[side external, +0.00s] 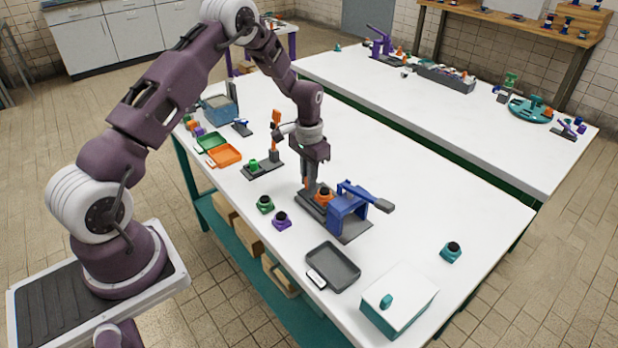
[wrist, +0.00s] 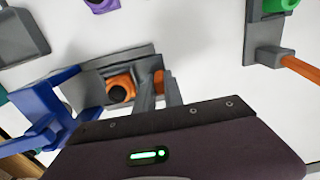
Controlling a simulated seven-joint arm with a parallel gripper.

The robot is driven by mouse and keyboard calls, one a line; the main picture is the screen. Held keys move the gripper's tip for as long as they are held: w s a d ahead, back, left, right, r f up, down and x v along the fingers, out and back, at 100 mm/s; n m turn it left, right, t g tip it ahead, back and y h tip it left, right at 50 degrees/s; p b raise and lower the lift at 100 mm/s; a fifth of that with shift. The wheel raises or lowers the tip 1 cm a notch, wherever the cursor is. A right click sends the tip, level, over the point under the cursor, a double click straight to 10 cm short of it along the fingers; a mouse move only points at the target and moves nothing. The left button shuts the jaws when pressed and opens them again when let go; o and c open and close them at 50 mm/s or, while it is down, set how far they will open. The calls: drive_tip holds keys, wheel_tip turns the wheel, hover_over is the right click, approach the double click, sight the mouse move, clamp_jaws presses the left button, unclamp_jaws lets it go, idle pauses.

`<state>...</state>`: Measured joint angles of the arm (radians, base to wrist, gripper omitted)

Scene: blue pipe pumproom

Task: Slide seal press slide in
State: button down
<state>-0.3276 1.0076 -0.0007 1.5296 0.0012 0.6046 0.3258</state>
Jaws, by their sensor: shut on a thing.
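The seal press (side external: 347,206) stands on the white table, with a blue frame and a long lever ending in a dark grip. In the wrist view its blue frame (wrist: 45,108) is at left. An orange piece with a black top (side external: 324,194) sits on the press's grey slide, outside the blue frame on the gripper side. It shows in the wrist view (wrist: 118,90) left of the fingers. My gripper (side external: 309,187) is low at the slide's outer end. In the wrist view its fingers close on an orange slide handle (wrist: 158,80), which they partly hide.
Green (side external: 265,204) and purple (side external: 281,221) black-topped pieces stand in front of the press. A grey fixture with an orange lever (side external: 275,130) stands behind left.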

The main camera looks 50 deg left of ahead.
sight(332, 196)
idle(0.6)
drive_tip(key=d, duration=0.9)
drive_tip(key=shift+d, duration=0.1)
drive_tip(key=c, duration=1.4)
unclamp_jaws()
drive_tip(key=shift+c, duration=0.2)
